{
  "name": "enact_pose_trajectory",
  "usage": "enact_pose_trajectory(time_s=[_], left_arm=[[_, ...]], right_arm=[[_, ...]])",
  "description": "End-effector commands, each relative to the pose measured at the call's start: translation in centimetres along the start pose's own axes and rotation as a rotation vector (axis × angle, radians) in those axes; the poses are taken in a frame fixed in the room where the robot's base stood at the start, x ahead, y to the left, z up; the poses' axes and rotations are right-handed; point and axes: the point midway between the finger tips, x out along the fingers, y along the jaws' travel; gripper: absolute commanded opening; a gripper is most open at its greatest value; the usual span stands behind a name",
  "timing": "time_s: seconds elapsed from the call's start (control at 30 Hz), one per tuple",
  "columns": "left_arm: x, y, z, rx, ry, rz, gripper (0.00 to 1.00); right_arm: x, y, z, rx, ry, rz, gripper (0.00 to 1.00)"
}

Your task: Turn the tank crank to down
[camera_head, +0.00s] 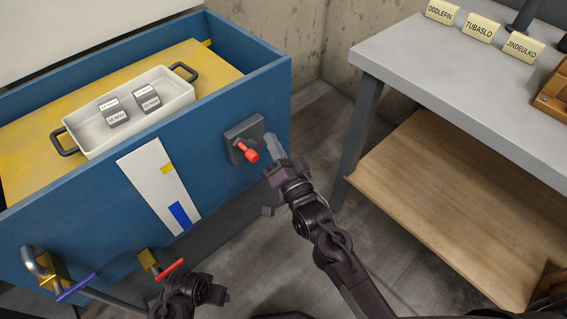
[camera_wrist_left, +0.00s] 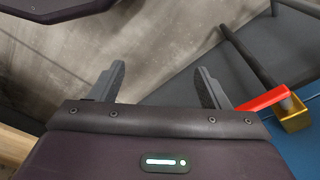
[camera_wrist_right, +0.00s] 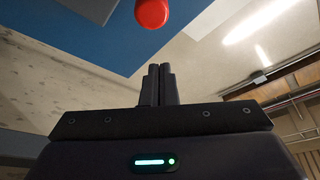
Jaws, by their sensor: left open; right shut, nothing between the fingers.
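The tank crank (camera_head: 249,153) has a red knob and sits on a dark grey plate (camera_head: 233,133) on the blue tank's front wall, near its right end. Its red knob points out and a little down-right in the head view. My right gripper (camera_head: 272,146) is shut and empty, with its fingertips just right of the crank, seemingly apart from it. In the right wrist view, the red knob (camera_wrist_right: 151,12) shows beyond the shut fingertips (camera_wrist_right: 158,70). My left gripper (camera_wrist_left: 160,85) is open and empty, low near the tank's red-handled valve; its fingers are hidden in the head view.
The blue tank (camera_head: 100,190) holds a white tray (camera_head: 75,128) with labelled blocks. A white panel (camera_head: 150,185) with yellow and blue marks is on its front. Red (camera_head: 170,269) and blue (camera_head: 77,288) valve handles stick out lower left. A grey table (camera_head: 440,60) stands right.

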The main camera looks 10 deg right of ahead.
Motion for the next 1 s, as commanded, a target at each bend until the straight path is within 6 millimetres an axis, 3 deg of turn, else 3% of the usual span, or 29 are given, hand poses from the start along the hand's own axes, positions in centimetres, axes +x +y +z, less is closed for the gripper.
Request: enact_pose_trajectory(time_s=[0.03,0.1,0.3,1.0], left_arm=[[-0.1,0.0,-0.1,0.001,0.001,0.0,0.7],[-0.5,0.1,-0.1,0.003,-0.002,0.001,0.7],[-1.4,0.2,-0.2,0.006,-0.006,0.003,0.7],[-1.7,0.3,-0.1,0.008,-0.017,0.004,0.7]], right_arm=[[1.1,-0.1,0.0,0.0,0.002,-0.003,0.0],[0.1,0.1,1.6,0.002,-0.005,0.002,0.0],[-0.5,0.0,3.4,0.001,-0.001,0.0,0.0],[-0.8,-0.1,4.2,-0.041,-0.002,-0.017,0.0]])
